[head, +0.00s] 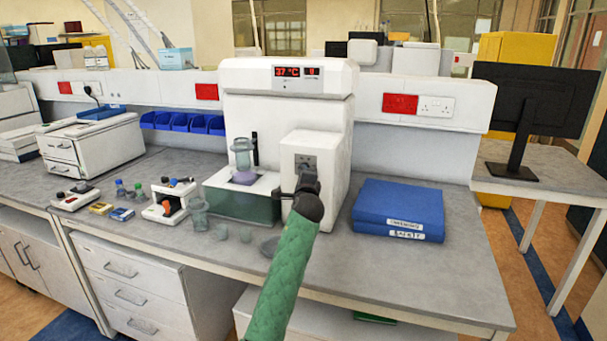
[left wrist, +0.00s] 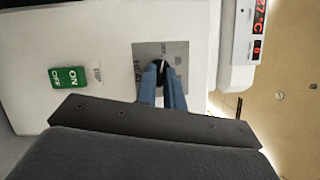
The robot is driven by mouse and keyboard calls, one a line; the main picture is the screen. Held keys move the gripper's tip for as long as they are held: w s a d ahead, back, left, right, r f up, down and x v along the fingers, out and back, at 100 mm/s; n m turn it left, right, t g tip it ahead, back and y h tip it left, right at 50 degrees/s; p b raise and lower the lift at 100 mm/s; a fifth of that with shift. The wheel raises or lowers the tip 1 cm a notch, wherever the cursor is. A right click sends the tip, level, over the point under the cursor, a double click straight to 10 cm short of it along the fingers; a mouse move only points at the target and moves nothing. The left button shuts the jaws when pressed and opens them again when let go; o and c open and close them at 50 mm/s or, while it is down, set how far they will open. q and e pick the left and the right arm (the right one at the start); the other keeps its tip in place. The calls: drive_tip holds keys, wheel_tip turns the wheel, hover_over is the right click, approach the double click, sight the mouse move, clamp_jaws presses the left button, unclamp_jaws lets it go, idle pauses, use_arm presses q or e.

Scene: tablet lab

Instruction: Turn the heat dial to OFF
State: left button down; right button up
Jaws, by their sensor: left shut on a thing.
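The heat dial (left wrist: 160,66) is a small dark knob on a grey plate on the white machine's front box. The plate (head: 305,161) also shows in the head view, with the dial hidden behind my gripper. My left gripper (left wrist: 163,76) has its two blue fingers closed around the dial, one on each side. In the head view my left gripper (head: 307,181) is at the plate, its arm in a green sleeve. A light mark shows at the dial; the setting it points to cannot be read. My right gripper is not in view.
The machine's display (head: 298,71) reads 37 °C. A glass flask (head: 242,160) stands left of the box. Blue binders (head: 398,208) lie to the right. Small glassware (head: 199,213) stands on the bench at left.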

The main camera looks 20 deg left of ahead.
use_arm(q)
drive_tip(key=shift+r, duration=0.15)
drive_tip(key=c, duration=1.5)
unclamp_jaws()
drive_tip(key=shift+w+f, duration=0.1)
drive_tip(key=shift+f, duration=0.15)
